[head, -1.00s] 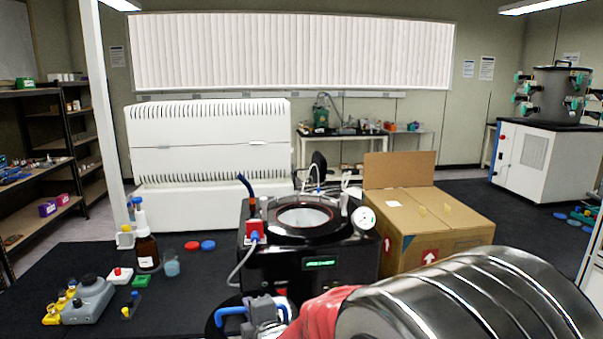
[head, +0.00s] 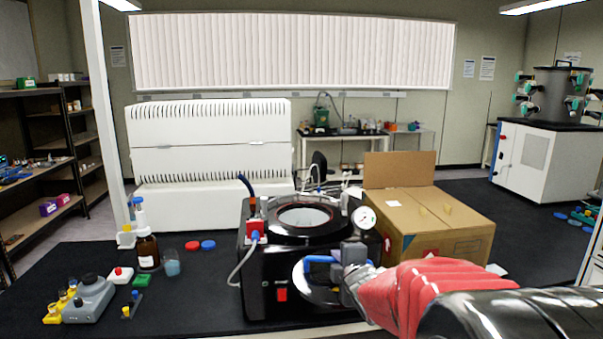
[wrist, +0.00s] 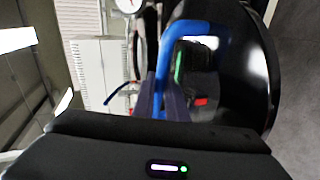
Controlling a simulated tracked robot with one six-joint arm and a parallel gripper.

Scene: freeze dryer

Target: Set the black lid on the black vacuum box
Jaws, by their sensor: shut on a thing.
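The black vacuum box (head: 262,290) stands on the dark bench, with a round open top (head: 304,216) ringed in black and a pale inside. My gripper (head: 342,266) is shut on the blue handle (head: 318,261) of the black lid (head: 312,285). The lid is held in front of the box's front face, below the level of its top. In the wrist view the lid (wrist: 262,70) is a large glossy black disc at the right, with its blue handle (wrist: 164,62) near the middle. The lid covers part of the box front in the head view.
A pressure gauge (head: 363,217) and a red fitting with a hose (head: 255,232) stick up at the box's rim.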

